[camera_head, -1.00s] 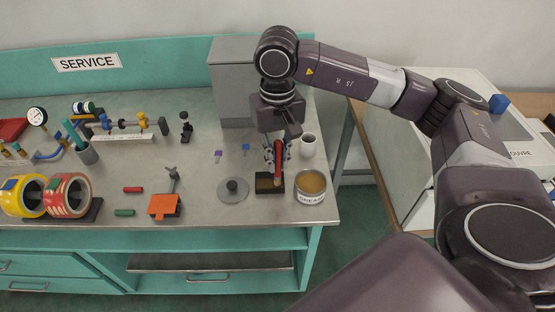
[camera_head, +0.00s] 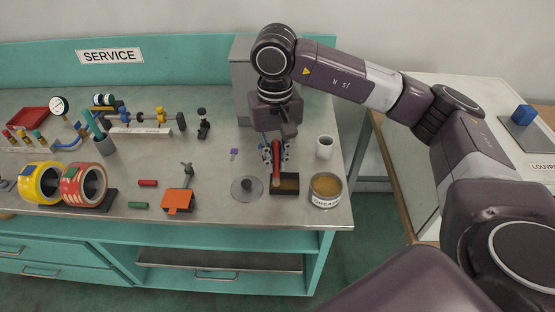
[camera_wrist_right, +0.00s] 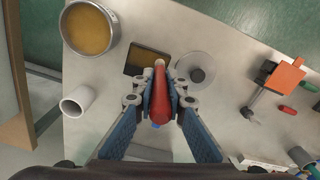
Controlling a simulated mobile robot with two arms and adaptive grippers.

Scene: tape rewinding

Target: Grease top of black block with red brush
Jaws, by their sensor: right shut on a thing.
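The black block (camera_head: 289,185) lies near the front edge of the bench, and its dark, brownish top also shows in the right wrist view (camera_wrist_right: 138,63). My right gripper (camera_head: 274,155) is shut on the red brush (camera_head: 276,160); its fingers sit on both sides of the red handle (camera_wrist_right: 160,100). The brush points down, with its pale tip (camera_wrist_right: 159,63) over the block's edge, at its left side in the head view. I cannot tell whether the tip touches the block. My left gripper is not in view.
An open grease can (camera_head: 325,190) stands close right of the block. A white cup (camera_head: 324,147) stands behind the can. A round grey disc with a knob (camera_head: 246,188) lies left of the block. An orange-plated stand (camera_head: 178,201) is farther left.

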